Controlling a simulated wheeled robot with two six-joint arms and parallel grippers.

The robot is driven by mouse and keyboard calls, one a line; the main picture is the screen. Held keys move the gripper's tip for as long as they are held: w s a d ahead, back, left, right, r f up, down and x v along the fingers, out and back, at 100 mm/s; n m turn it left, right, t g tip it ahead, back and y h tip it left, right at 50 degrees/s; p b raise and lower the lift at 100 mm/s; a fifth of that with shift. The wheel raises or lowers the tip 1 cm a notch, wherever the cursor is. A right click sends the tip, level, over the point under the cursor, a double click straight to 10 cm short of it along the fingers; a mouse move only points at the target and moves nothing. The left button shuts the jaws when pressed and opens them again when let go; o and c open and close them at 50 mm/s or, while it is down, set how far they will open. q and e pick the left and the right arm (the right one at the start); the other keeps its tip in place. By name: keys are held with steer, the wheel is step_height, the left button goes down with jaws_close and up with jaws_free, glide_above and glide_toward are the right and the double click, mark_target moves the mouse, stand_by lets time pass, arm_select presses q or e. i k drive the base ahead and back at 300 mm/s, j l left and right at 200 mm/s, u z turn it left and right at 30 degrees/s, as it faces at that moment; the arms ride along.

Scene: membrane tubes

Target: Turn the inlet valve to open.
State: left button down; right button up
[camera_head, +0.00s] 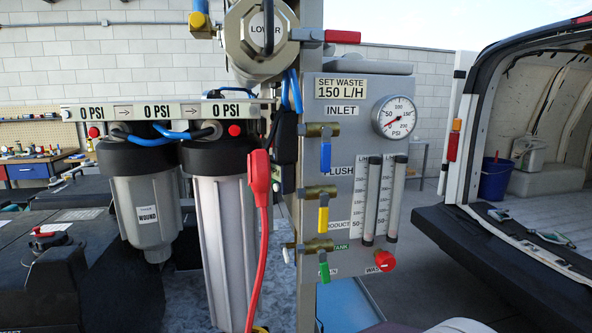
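The inlet valve is a brass body (318,130) under the INLET label (342,112) on the grey panel. Its blue lever (325,157) hangs straight down, across the line of the brass body. The pressure gauge (396,117) is to its right, with a red needle at the lower left of the dial. Neither of my grippers shows in the head view, and nothing touches the blue lever.
Below are a yellow-lever valve (323,220), a green-lever valve (324,271) and a red knob (383,261). Two flow tubes (385,200) stand on the panel. Filter housings (221,240) and a red cable (260,230) are left. A van (520,190) stands right.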

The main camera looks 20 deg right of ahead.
mark_target(327, 132)
steer(key=k+l+z, duration=0.1)
steer(key=z, duration=0.75)
